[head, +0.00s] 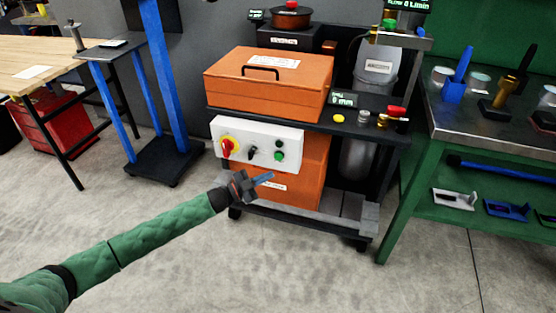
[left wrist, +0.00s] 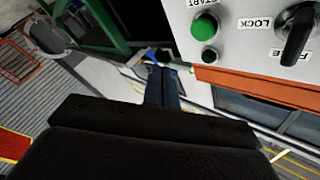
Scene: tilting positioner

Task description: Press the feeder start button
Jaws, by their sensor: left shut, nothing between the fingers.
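The white control panel (head: 257,134) on the front of the orange cart carries a green button (head: 279,156). In the left wrist view, where the lettering is upside down, the green button (left wrist: 204,27) has a START label beside it. My left gripper (head: 266,178) is shut and empty, just below and in front of the panel. Its fingers (left wrist: 158,75) point past the panel in the left wrist view and appear apart from the button. My right gripper is not in view.
The panel also has a red-and-yellow rotary switch (head: 228,147) and a black selector (head: 252,151), seen large in the left wrist view (left wrist: 298,30). An orange case (head: 268,85) rests above. A green workbench (head: 400,190) stands right. Floor in front is clear.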

